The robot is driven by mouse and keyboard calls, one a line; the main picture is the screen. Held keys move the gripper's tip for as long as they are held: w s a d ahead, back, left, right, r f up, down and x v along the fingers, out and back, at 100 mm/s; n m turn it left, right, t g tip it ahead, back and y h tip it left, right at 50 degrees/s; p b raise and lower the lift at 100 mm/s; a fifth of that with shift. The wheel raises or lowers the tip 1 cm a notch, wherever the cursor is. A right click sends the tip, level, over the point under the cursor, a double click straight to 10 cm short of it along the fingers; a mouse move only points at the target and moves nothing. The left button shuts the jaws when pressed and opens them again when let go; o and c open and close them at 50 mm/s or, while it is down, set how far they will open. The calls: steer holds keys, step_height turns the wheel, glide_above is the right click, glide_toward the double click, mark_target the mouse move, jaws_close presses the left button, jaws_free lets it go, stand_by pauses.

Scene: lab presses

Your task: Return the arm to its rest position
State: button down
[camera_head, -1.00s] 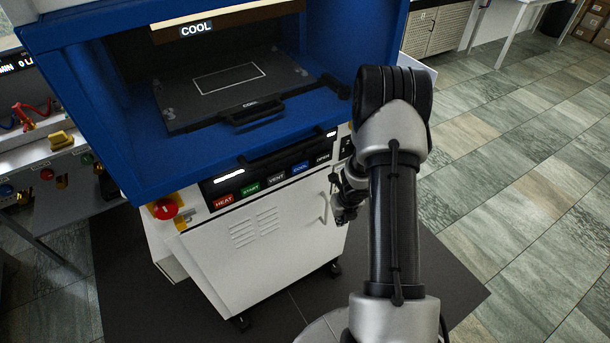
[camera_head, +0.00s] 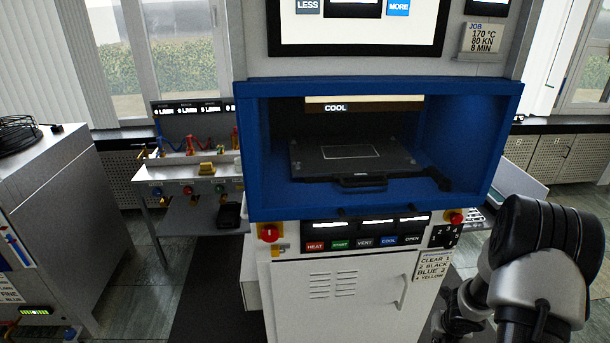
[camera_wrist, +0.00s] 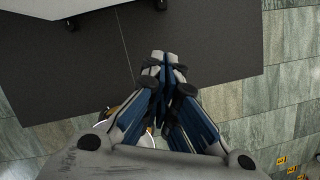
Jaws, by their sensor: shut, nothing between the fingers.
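My arm is folded at the right edge of the head view, in front of and to the right of the press. In the wrist view my gripper (camera_wrist: 162,68) points down over the dark floor mat (camera_wrist: 100,60). Its fingers are together with nothing between them. In the head view the gripper's fingertips cannot be made out. The press (camera_head: 365,160) has a blue frame around an open bay. Inside the bay lies a dark plate (camera_head: 352,158) with a handle and a pale rectangle outline, and a "COOL" sign glows above it.
A button panel (camera_head: 365,232) and a red knob (camera_head: 269,232) are on the press front, above a white cabinet (camera_head: 335,300). A bench (camera_head: 190,172) with coloured fittings stands left of it. A grey machine (camera_head: 70,205) is at far left.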

steer(key=a+r+m+t+h, duration=0.1)
steer(key=a+r+m+h, duration=0.1)
steer(key=r+m, duration=0.8)
steer(key=a+r+m+h, duration=0.2)
steer(key=r+m, duration=0.3)
steer(key=r, duration=1.2)
steer(key=s+a+r+m+y, duration=0.2)
steer(key=s+a+r+m, duration=0.2)
steer(key=s+a+m, duration=0.4)
steer(key=s+a+r+m+y, duration=0.3)
steer(key=s+a+r+m, duration=0.2)
steer(key=s+a, duration=0.8)
steer(key=m, duration=0.3)
steer(key=shift+r+m, duration=0.2)
steer(key=shift+m, duration=0.1)
